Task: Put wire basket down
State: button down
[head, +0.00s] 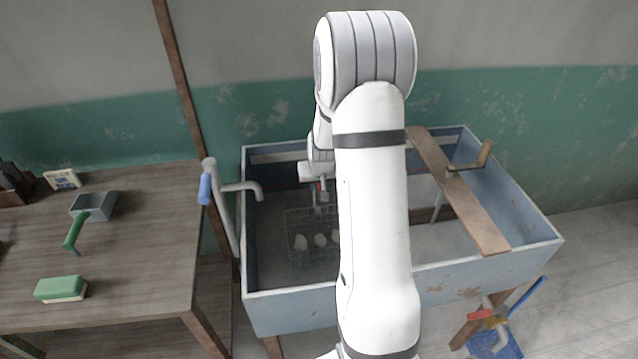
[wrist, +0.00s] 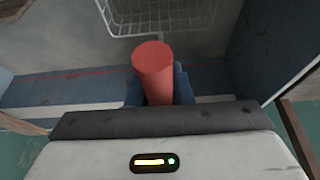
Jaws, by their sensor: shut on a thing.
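The wire basket (head: 298,216) hangs or stands inside the blue trough (head: 400,276), with several pale lumps in it. My arm hides its right part in the head view. In the wrist view the white wire rim of the basket (wrist: 160,30) shows at the top, and a red cylindrical handle (wrist: 153,65) stands between my blue fingers. My gripper (head: 320,193) is shut on this red handle, above the basket. I cannot tell whether the basket touches the trough floor.
A plank (head: 460,195) with a crank handle (head: 475,160) lies across the trough's right part. A tap with a blue lever (head: 205,189) stands at its left end. A wooden table (head: 150,240) at the left holds a scoop (head: 93,207) and a green brush (head: 61,288).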

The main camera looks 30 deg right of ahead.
jog(key=c, duration=1.8)
grip_release()
jog(key=shift+f, duration=0.15)
jog(key=o, duration=0.5)
